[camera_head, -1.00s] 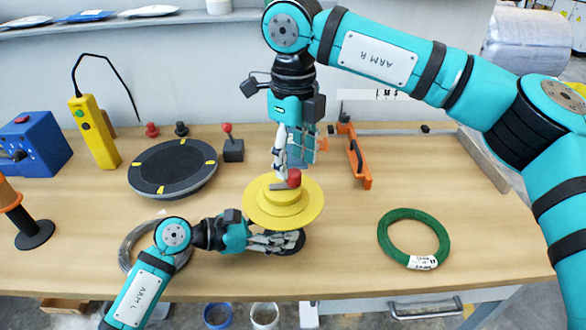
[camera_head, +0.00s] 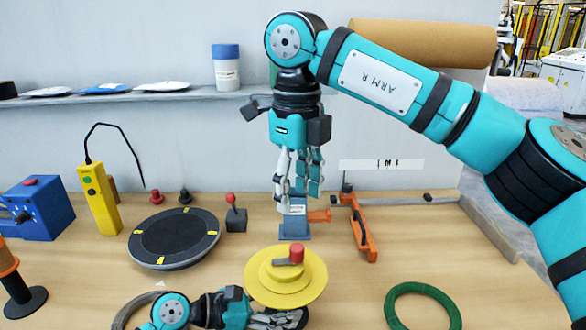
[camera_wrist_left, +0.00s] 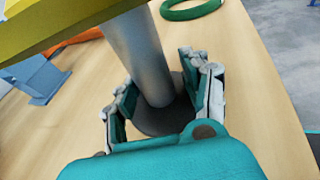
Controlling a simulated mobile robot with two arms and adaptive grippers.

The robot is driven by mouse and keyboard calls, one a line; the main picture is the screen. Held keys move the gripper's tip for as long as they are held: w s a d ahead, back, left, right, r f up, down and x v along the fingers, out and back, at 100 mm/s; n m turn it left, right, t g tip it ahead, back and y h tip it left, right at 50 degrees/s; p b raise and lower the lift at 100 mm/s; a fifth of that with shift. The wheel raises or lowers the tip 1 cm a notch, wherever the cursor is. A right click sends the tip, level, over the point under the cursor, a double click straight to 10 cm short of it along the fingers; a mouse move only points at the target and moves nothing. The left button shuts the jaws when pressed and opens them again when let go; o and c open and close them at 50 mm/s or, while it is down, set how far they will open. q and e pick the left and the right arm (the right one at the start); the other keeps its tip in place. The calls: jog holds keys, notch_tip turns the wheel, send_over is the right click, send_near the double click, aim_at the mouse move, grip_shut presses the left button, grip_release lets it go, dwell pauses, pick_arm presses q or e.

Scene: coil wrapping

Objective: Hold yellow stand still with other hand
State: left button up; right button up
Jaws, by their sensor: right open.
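The yellow stand (camera_head: 285,277) has a round stepped top with a red knob (camera_head: 297,253) on a grey lever. In the left wrist view, its grey post (camera_wrist_left: 140,55) rises from a dark round base (camera_wrist_left: 160,118). My left gripper (camera_head: 280,318) is low beside the stand, partly under its top. In the left wrist view, its fingers (camera_wrist_left: 158,85) lie on both sides of the post. I cannot tell whether both press on it. My right gripper (camera_head: 298,190) is open and empty, above and behind the stand, pointing down.
A black turntable (camera_head: 175,237) with yellow marks is left of the stand. A small blue fixture (camera_head: 295,222) and an orange tool (camera_head: 362,232) are behind it. A green coil (camera_head: 422,287) lies to the right, with bare table between.

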pick_arm(q)
jog(key=o, duration=0.3)
jog(key=shift+f, duration=0.55)
jog(key=shift+a, duration=0.1)
